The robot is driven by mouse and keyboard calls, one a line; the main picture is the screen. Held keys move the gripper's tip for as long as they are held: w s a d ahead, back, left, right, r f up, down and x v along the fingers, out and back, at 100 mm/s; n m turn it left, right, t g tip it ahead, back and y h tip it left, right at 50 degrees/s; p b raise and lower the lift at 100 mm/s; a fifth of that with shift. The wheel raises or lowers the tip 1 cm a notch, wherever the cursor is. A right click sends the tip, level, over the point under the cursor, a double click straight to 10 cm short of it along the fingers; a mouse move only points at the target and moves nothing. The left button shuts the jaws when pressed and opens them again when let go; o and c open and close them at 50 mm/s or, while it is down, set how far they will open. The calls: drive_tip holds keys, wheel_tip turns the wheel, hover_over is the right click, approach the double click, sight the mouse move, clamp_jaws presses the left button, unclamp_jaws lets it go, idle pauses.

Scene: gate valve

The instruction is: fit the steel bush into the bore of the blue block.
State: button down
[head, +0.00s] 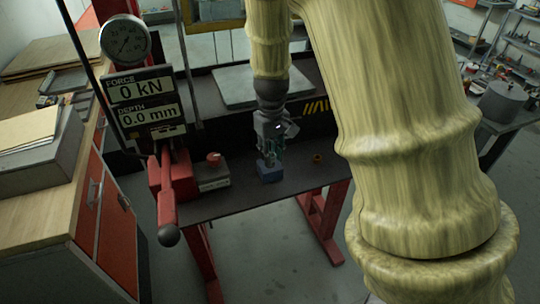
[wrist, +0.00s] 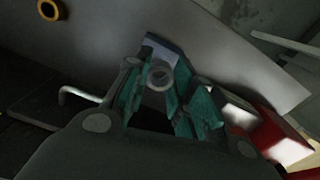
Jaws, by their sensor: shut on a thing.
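The blue block (head: 270,173) sits on the dark press table, directly below my gripper (head: 270,153). In the wrist view, my gripper (wrist: 163,95) has its green fingers shut on the steel bush (wrist: 160,75), a pale grey ring seen from its end. Part of the blue block (wrist: 163,50) shows behind the bush. The block's bore is hidden, and I cannot tell whether the bush touches the block or is in line with the bore.
An orange ring (head: 317,158) lies on the table right of the block. A grey box with a red knob (head: 213,177) stands to the left, beside the red press lever (head: 166,195). The displays (head: 143,101) read 0 kN and 0.0 mm.

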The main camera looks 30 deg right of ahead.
drive_tip(key=shift+w+d, duration=0.1)
drive_tip(key=shift+w, duration=0.25)
drive_tip(key=shift+w+f+p, duration=0.2)
drive_tip(key=shift+p, duration=0.2)
drive_tip(key=shift+f+p, duration=0.65)
drive_tip(key=shift+f, duration=0.85)
drive_tip(key=shift+s+f, duration=0.1)
